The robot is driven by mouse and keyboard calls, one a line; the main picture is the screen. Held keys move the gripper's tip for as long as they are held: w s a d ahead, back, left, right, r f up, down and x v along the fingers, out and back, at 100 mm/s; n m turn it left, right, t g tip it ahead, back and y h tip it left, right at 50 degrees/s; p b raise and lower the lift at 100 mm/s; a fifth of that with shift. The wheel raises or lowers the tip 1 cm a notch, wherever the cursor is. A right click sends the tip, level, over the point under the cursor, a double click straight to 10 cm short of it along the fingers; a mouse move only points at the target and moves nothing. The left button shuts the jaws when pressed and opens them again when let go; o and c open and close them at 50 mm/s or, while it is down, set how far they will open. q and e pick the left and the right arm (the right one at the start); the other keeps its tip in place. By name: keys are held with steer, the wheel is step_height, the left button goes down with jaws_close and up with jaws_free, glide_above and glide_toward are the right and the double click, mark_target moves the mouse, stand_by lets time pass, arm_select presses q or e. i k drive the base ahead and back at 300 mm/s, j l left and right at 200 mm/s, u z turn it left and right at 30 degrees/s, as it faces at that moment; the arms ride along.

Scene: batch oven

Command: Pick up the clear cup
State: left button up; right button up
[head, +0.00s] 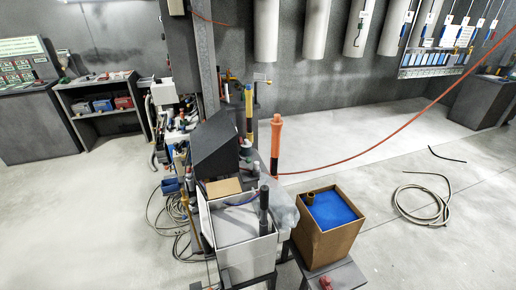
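I cannot make out a clear cup for certain in the head view. A pale translucent object (284,212) sits behind the grey-white bin in the middle, partly hidden by it. I cannot tell whether it is a cup, a bag or something else. Neither my left nor my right gripper shows in this view.
An open grey-white bin (248,252) holds a dark-handled tool (264,205). A brown box (326,243) with a blue top stands on a dark stand. An orange tool (276,140) rises behind. Coiled hose (437,215) lies on open floor at right; cables lie at left.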

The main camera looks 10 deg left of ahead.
mark_target(246, 147)
steer(key=i+l+z, duration=0.2)
steer(key=l, duration=0.2)
steer(key=l+z, duration=0.15)
steer(key=l, duration=0.25)
steer(key=i+l+z, duration=0.2)
steer(key=l, duration=0.2)
steer(key=i+l+z, duration=0.9)
steer(key=i, duration=0.15)
steer(key=i+l+z, duration=0.15)
steer(key=i, duration=0.2)
steer(key=i+l+u, duration=0.1)
steer(key=i+u, duration=0.35)
steer(key=i, duration=0.35)
steer(key=i+j+u, duration=0.1)
steer(key=i+u, duration=0.65)
steer(key=u, duration=0.15)
steer(key=i+u, duration=1.4)
steer(key=i, duration=0.15)
